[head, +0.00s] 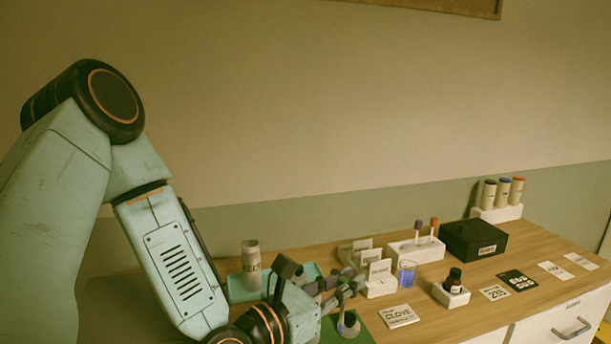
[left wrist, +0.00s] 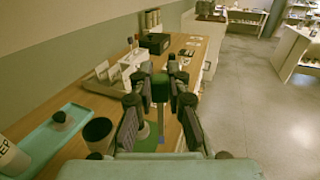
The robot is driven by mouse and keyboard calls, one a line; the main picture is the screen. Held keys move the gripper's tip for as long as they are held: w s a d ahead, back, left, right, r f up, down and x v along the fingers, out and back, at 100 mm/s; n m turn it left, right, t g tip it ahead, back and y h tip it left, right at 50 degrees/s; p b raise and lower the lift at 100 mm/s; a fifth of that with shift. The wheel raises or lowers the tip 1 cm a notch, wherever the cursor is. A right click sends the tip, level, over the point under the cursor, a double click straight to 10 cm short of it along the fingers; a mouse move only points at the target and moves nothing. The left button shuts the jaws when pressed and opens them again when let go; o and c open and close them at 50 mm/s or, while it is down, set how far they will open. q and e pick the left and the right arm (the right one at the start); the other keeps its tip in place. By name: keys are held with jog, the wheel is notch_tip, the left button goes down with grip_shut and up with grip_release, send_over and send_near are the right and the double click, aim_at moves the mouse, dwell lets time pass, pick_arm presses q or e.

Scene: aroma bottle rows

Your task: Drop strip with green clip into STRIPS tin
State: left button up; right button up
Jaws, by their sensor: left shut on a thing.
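My left gripper (head: 350,283) is at the desk's near left part, above a green mat (head: 338,336). In the left wrist view its fingers (left wrist: 172,72) are shut on the strip with the green clip. The dark green clip (left wrist: 160,88) sits between the fingers, and a thin strip seems to hang below it to a bluish end (left wrist: 161,141). A dark-mouthed round tin (left wrist: 98,131) stands left of the fingers in that view, apart from the strip. I cannot read its label, so I cannot tell whether it is the STRIPS tin. My right gripper is not in view.
A teal tray (head: 236,289) and a labelled cylinder (head: 250,257) stand behind my gripper. A CLOVE card (head: 399,316) lies at the front.

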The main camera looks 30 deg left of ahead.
pick_arm(q)
jog(key=w+a+r+n+t+y+p, duration=0.1)
jog(key=a+r+n+y+p, duration=0.15)
jog(key=r+p, duration=0.4)
jog(key=w+a+r+n+y+p, duration=0.1)
jog(key=w+a+r+y+p, duration=0.2)
jog(key=r, duration=0.6)
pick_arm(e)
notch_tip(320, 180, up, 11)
pick_arm(q)
notch_tip(320, 180, down, 19)
jog(key=s+a+n+y+b, duration=0.1)
jog(key=a+b, duration=0.1)
jog(key=b, duration=0.9)
jog(key=shift+s+a+r, duration=0.15)
jog(key=shift+a, duration=0.25)
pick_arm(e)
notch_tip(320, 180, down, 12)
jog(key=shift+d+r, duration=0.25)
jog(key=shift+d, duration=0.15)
pick_arm(q)
jog(key=shift+y, duration=0.25)
